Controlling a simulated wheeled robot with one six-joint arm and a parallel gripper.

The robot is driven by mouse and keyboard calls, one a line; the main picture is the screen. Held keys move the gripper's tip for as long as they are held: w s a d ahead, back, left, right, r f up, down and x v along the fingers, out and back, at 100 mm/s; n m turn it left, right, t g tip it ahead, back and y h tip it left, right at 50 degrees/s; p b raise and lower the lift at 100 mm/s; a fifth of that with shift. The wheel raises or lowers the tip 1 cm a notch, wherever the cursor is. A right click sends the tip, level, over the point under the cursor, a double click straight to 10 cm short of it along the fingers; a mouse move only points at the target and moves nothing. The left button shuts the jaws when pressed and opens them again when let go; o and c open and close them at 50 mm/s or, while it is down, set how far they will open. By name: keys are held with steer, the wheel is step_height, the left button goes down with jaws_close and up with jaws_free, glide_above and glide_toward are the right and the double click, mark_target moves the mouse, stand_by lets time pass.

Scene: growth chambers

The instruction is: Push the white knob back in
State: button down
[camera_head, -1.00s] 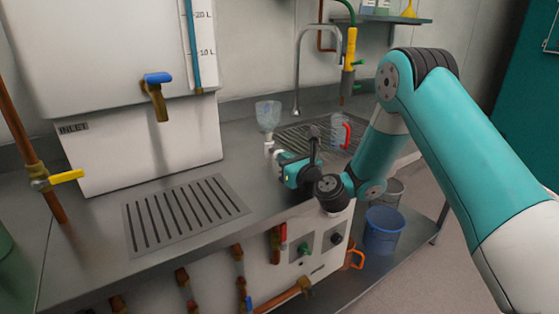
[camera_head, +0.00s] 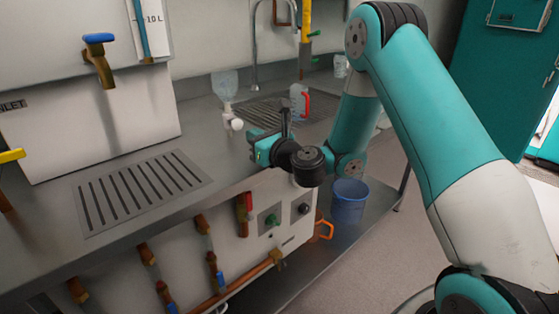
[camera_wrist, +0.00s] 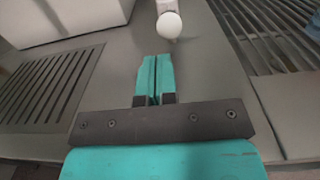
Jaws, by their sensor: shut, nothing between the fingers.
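The white knob (camera_head: 237,124) is a round ball-like end at the front of a white fitting below a clear inverted bottle (camera_head: 225,88) on the steel counter. In the wrist view the knob (camera_wrist: 169,25) is at the top, just right of centre, with its white stem behind it. My gripper (camera_wrist: 154,60) has teal fingers pressed together and empty. Its tips point toward the knob, with a gap of bare counter between. In the head view my gripper (camera_head: 258,146) is in front of the knob and to its right, apart from it.
A slotted drain plate (camera_head: 140,190) lies in the counter at left; it also shows in the wrist view (camera_wrist: 45,90). A ribbed drainer (camera_head: 265,108) and a red-handled jug (camera_head: 299,101) are behind. A white tank with a blue-handled tap (camera_head: 99,40) stands at left. A blue bucket (camera_head: 348,200) stands below.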

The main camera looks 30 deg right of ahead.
steer(key=b+v, duration=0.2)
steer(key=v, duration=0.1)
steer(key=d+b+v, duration=0.1)
steer(key=b+v, duration=0.1)
steer(key=shift+s+d+f+b, duration=0.1)
steer(key=shift+s+f+b, duration=0.15)
steer(key=shift+b, duration=0.1)
steer(key=shift+s+d+r+b, duration=0.15)
steer(key=shift+s+b, duration=0.1)
steer(key=shift+s, duration=0.15)
steer(key=shift+s+a+r+b, duration=0.1)
steer(key=shift+s+r+b, duration=0.1)
steer(key=shift+s, duration=0.2)
steer(key=s+a+r+n+g+y, duration=0.1)
steer(key=s+a+n+g+y, duration=0.4)
steer(key=a+n, duration=0.45)
steer(key=s+a+r+n+g+y, duration=0.15)
steer(key=s+a+n+g, duration=0.4)
steer(key=n, duration=0.65)
steer(key=s+d+f+n+g+h, duration=0.2)
steer(key=s+n+g+h, duration=0.15)
steer(key=s+n, duration=0.55)
steer(key=s+d+f+n+g+h, duration=0.1)
steer(key=s+f+n+g+h, duration=0.2)
steer(key=s+n, duration=0.6)
step_height(320, 180, up, 19)
steer(key=p, duration=1.8)
steer(key=shift+d+h, duration=0.2)
steer(key=shift+h, duration=0.2)
